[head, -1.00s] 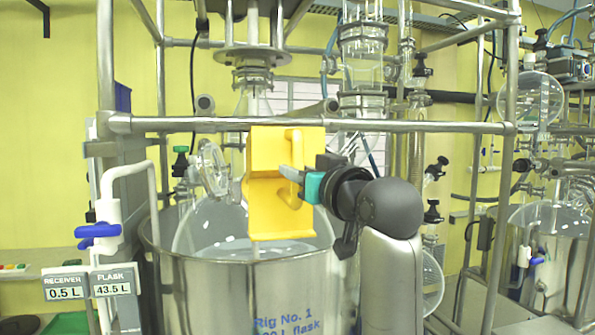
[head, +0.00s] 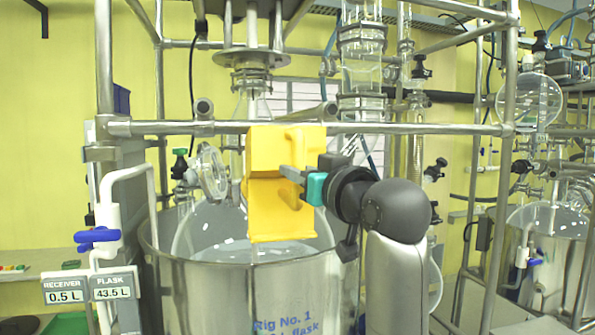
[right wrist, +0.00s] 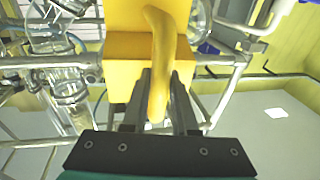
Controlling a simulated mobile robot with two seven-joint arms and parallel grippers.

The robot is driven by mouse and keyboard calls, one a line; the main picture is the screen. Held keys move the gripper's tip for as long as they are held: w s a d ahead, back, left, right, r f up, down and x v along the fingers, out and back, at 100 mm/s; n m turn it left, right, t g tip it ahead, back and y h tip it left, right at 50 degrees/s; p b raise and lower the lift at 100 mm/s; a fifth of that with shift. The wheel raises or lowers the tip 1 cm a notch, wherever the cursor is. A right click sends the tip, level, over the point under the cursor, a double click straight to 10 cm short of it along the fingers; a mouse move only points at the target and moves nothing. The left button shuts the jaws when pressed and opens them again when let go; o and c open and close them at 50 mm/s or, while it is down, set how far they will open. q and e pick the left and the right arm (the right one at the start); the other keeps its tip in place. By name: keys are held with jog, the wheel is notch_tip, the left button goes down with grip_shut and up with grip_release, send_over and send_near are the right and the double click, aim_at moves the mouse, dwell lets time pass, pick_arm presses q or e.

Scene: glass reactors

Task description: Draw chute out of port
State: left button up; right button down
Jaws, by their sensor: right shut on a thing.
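The yellow chute (head: 268,215) is upright in the middle of the head view, in front of the glass flask (head: 205,232). My right gripper (head: 290,174) comes in from the right and is shut on the chute's handle. In the right wrist view the handle (right wrist: 160,60) runs down between the two fingers (right wrist: 156,105). The round glass port (head: 211,172) shows just left of the chute, apart from its front in the picture. Whether the chute's far end is still inside the port is hidden. My left gripper is not in view.
The steel vessel (head: 200,290) labelled Rig No. 1 stands below. A blue-handled valve (head: 98,238) is at left. A glass column (head: 362,70) rises behind my right arm.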

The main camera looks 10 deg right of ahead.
jog(key=shift+s+r+p, duration=1.5)
jog(key=shift+s, duration=0.25)
jog(key=shift+d, duration=0.1)
jog(key=b, duration=0.4)
send_near(297, 151)
jog(key=s+a+r, duration=0.1)
jog(key=s+r, duration=0.1)
jog(key=s, duration=0.1)
jog(key=shift+s+r+b, duration=0.25)
jog(key=shift+s+b, duration=0.35)
jog(key=shift+s, duration=0.55)
dwell(0.4)
